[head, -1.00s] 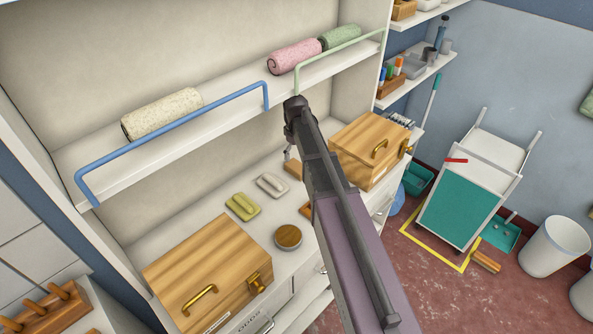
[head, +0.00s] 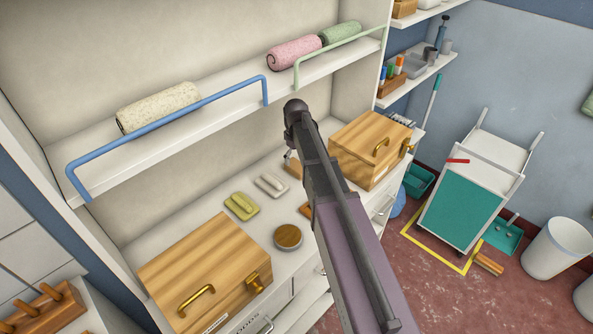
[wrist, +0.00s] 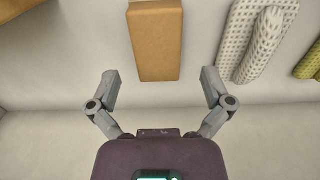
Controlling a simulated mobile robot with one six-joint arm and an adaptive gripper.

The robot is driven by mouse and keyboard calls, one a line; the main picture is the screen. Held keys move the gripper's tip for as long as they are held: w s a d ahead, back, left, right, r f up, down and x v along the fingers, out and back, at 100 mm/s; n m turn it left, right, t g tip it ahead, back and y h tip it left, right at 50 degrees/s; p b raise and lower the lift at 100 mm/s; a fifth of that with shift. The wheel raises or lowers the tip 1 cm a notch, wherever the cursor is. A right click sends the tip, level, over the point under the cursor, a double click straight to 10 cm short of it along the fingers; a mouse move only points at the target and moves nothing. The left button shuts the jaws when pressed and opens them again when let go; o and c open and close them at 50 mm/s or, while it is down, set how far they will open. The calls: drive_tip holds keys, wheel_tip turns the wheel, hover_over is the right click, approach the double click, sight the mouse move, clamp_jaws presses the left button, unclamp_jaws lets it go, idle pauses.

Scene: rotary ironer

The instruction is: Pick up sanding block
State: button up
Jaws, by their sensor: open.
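A tan, plain block (wrist: 155,40), which looks like the sanding block, lies on the white counter in the wrist view. Its near end is ahead of the gap between my fingertips and not between them. In the head view a small part of the tan block (head: 293,168) shows left of my arm; the rest is hidden. My gripper (wrist: 160,82) is open and empty, with its fingers spread wider than the block. In the head view my arm hides most of the gripper.
Beside the block lie a pale, dotted block with a rounded grip (wrist: 258,42) and a yellow-green one (head: 242,206). A round wooden-topped item (head: 288,236) and wooden boxes (head: 205,270) (head: 370,150) stand on the counter. A shelf with rolled towels and rails (head: 170,125) overhangs it.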

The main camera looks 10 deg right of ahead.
sight(297, 165)
drive_tip(key=shift+d+f+b, duration=0.1)
drive_tip(key=shift+f+b, duration=1.8)
drive_tip(key=shift+f, duration=0.3)
drive_tip(key=c, duration=1)
